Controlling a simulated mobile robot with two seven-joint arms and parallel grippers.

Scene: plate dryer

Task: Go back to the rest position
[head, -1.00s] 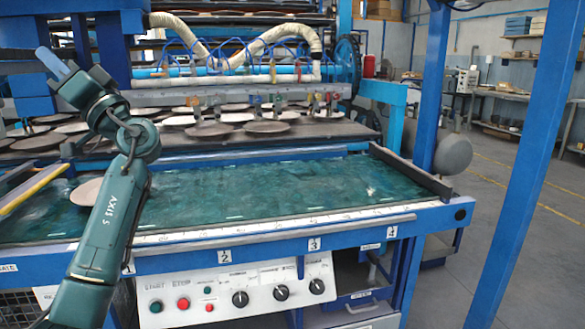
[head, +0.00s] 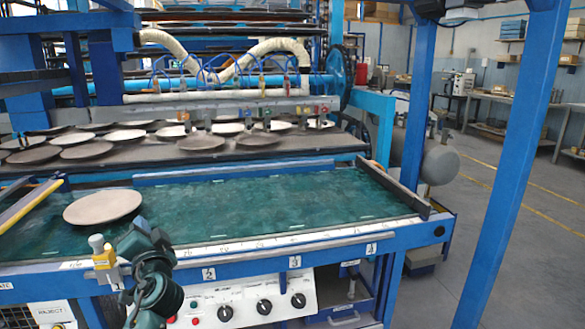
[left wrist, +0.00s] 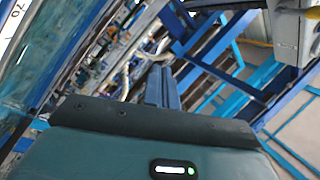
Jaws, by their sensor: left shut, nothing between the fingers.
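My left arm (head: 146,268) rises from the bottom edge of the head view, in front of the machine's front rail. Its fingers cannot be made out there. In the left wrist view, my left gripper (left wrist: 162,87) shows its two blue-grey fingers close together, shut with nothing between them. My right gripper is in neither view. A round brown-grey plate (head: 103,207) lies flat on the left part of the green table surface (head: 270,205), apart from my arm.
Several plates (head: 206,143) lie on the dark conveyor behind the table. A yellow-and-white fitting (head: 104,257) stands close to my arm at the front rail. A control panel (head: 245,303) is below the rail. A blue post (head: 510,165) stands at right, with open floor beyond.

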